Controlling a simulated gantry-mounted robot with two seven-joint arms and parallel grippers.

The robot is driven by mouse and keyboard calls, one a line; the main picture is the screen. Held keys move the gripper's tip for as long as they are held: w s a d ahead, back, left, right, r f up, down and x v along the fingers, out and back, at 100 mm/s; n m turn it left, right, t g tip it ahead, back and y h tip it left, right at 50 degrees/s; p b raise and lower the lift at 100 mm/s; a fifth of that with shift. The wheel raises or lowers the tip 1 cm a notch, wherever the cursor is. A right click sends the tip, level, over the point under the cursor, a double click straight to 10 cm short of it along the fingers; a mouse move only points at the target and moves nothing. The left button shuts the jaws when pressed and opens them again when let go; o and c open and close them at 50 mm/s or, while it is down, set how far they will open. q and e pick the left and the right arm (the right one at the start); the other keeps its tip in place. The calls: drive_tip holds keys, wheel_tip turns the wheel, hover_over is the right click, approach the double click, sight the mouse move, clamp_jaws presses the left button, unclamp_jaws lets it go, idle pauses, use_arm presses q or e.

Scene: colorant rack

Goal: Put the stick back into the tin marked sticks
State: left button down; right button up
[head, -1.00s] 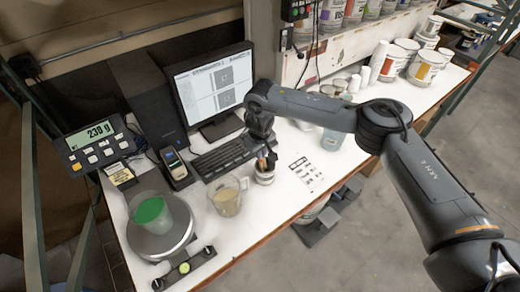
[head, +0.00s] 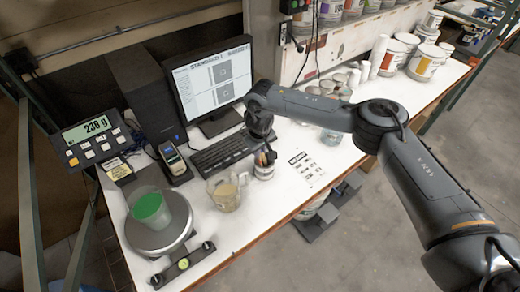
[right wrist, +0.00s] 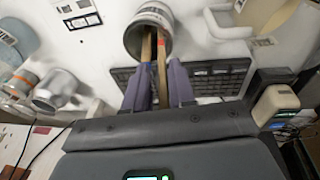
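The tin (head: 264,170) stands upright on the white bench, right of a beaker of tan liquid. Its marking is too small to read. My right gripper (head: 265,148) points down just above its mouth. In the right wrist view, the open tin (right wrist: 154,18) lies beyond the fingertips. Two wooden sticks (right wrist: 162,72) run between the fingers into its mouth; one has a reddish mark near the rim. My right gripper (right wrist: 158,82) appears open, its purple fingers apart on either side of the sticks. My left gripper is not in view.
The beaker of tan liquid (head: 225,192) is close left of the tin. A keyboard (head: 221,153) and monitor (head: 208,85) are behind. A scale (head: 160,238) holds a cup of green liquid (head: 150,208). A printed sheet (head: 306,167) lies right of the tin.

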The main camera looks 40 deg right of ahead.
drive_tip(key=shift+o, duration=1.3)
drive_tip(key=shift+a+r, duration=0.1)
drive_tip(key=shift+r, duration=0.55)
drive_tip(key=p+v, duration=0.1)
drive_tip(key=v, duration=0.8)
drive_tip(key=shift+r, duration=0.25)
drive_tip(key=shift+s, duration=0.15)
